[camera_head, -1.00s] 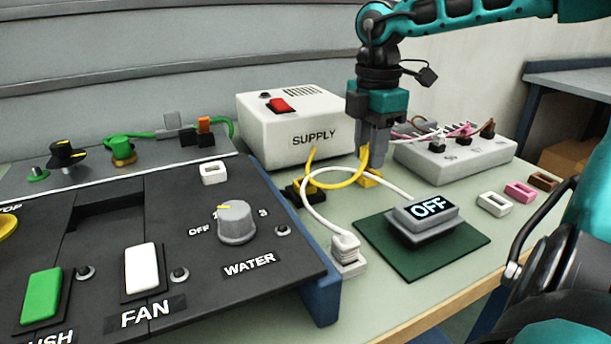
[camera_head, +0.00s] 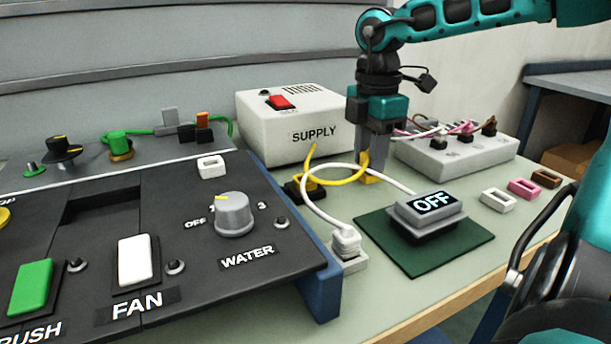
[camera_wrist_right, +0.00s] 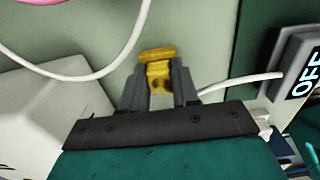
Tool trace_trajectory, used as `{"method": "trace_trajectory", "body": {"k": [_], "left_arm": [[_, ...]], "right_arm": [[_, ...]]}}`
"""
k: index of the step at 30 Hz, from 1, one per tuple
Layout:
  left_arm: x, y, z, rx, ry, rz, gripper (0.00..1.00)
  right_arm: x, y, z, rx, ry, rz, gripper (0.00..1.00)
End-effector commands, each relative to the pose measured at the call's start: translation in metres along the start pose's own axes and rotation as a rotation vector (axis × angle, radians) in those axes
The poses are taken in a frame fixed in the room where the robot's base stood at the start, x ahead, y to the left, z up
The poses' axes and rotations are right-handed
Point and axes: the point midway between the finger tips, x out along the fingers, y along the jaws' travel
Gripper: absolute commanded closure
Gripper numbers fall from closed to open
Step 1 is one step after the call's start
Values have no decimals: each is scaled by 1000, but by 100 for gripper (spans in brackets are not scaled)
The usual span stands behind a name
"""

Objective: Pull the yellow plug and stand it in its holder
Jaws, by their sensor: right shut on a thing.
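My right gripper (camera_head: 372,160) points down in front of the supply box, low over the bench. It is shut on the yellow plug (camera_wrist_right: 158,75), which shows between the fingers in the right wrist view. A wider yellow piece (camera_wrist_right: 155,53), apparently the holder, lies at the plug's far end; it also shows below the fingertips in the head view (camera_head: 369,178). I cannot tell whether the plug is seated in it. A yellow cable (camera_head: 338,182) curves left from the fingers past a small dark block (camera_head: 294,192). My left gripper is not in view.
The white supply box (camera_head: 290,125) stands behind left, a power strip (camera_head: 460,155) behind right. The OFF display (camera_head: 428,207) on its green mat (camera_head: 425,255) and a white plug (camera_head: 347,241) are in front. Empty white (camera_head: 499,200), pink (camera_head: 524,188) and brown (camera_head: 545,180) holders lie right.

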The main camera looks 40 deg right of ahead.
Motion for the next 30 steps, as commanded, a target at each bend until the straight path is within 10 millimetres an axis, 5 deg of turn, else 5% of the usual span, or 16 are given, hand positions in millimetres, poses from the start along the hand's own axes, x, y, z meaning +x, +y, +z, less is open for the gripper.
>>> {"method": "trace_trajectory", "body": {"k": [11,12,20,27,28,30], "left_arm": [[2,0,4,0,-2,-1,57],[2,0,4,0,-3,-1,57],[3,0,5,0,-3,-1,57],[3,0,5,1,-2,-1,57],[3,0,5,1,-2,-1,57],[3,0,5,1,-2,-1,57]], "right_arm": [[6,-1,0,0,1,-8,100],[6,-2,0,0,1,-8,66],[8,-3,0,0,1,-17,41],[10,-4,0,1,2,-23,40],[10,-5,0,1,2,-24,54],[10,-5,0,1,3,-24,47]]}}
